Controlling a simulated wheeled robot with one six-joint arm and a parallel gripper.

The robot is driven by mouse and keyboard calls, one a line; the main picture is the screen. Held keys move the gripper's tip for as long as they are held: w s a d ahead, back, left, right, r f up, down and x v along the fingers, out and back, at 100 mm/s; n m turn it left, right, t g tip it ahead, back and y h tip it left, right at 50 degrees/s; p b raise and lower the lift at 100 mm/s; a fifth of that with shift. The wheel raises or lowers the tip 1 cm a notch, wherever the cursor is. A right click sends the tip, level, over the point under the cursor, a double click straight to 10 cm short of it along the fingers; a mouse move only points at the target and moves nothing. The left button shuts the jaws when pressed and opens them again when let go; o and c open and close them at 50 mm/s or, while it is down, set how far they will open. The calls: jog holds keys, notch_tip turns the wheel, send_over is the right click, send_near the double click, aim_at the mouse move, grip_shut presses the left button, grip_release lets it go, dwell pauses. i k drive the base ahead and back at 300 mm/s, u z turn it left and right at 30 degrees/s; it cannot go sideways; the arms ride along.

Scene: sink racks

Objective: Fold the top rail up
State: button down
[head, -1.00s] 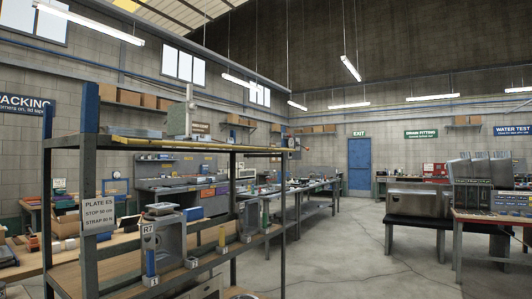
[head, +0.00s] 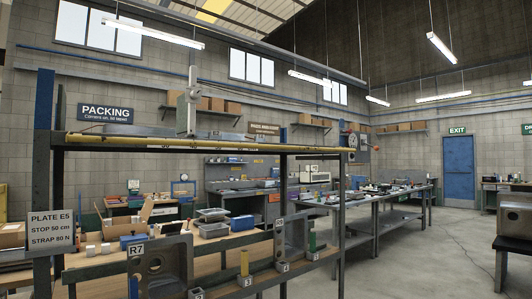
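A long yellow rail (head: 210,143) with dark marks runs level along the front top edge of a dark metal rack in the head view. I cannot tell whether this is the rail that folds. A grey upright fitting (head: 187,105) stands on the rack top behind it. My gripper is not in view.
A blue-topped post (head: 44,100) and a sign reading PLATE E5, STOP 50 cm, STRAP 80 N (head: 52,230) are at the rack's left end. Workbenches (head: 385,212) stand behind. Open concrete floor (head: 440,260) lies to the right, with a dark bench at the right edge.

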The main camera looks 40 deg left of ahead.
aim_at(75, 137)
jog(key=u, duration=0.5)
jog(key=i, duration=0.85)
jog(key=u, duration=0.85)
